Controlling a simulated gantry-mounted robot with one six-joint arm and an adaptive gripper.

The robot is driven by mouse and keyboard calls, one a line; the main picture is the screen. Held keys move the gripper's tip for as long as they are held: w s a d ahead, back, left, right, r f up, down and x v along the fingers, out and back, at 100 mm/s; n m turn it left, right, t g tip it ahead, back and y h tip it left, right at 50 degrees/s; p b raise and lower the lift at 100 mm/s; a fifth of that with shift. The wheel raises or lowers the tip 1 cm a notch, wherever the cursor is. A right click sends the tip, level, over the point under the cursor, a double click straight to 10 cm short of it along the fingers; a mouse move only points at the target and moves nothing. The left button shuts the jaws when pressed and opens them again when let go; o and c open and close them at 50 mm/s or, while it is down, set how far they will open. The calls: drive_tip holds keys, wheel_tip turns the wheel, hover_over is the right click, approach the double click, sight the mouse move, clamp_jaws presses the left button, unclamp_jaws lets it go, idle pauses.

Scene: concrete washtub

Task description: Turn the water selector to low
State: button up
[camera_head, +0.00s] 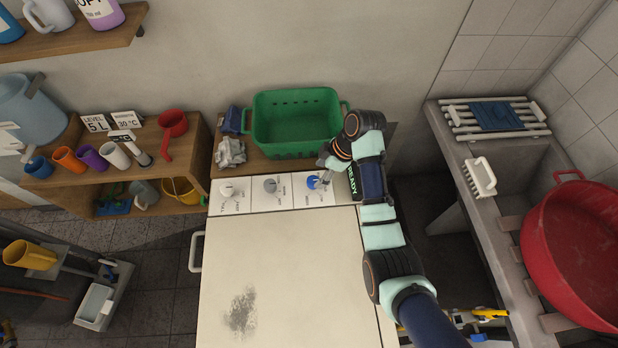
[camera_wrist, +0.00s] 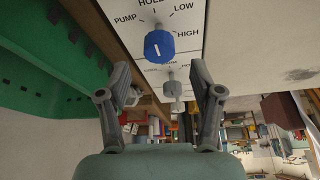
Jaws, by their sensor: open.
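The blue knob (camera_head: 313,182) is the rightmost of three knobs on the white control panel (camera_head: 292,203). In the wrist view, the blue knob (camera_wrist: 159,45) has PUMP, HOLD, LOW and HIGH printed around it. A short white mark shows on its face, but I cannot tell which label it points to. My gripper (camera_head: 324,170) is right at the blue knob in the head view. In the wrist view, my gripper (camera_wrist: 160,74) is open, its fingers spread on either side of the line to the knob. It holds nothing; I cannot tell whether it touches the knob.
A grey knob (camera_head: 271,185) and a white knob (camera_head: 227,189) sit left on the panel. A green basket (camera_head: 297,120) stands behind it, with a small READY display (camera_head: 352,180) at its right. The white lid (camera_head: 285,265) in front is clear.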

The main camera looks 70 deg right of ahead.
sight(314, 180)
drive_tip(key=x, duration=0.4)
drive_tip(key=shift+w+f+b, duration=0.15)
drive_tip(key=shift+f+b, duration=0.15)
drive_tip(key=shift+b, duration=0.1)
drive_tip(key=shift+c, duration=0.2)
drive_tip(key=c, duration=1.1)
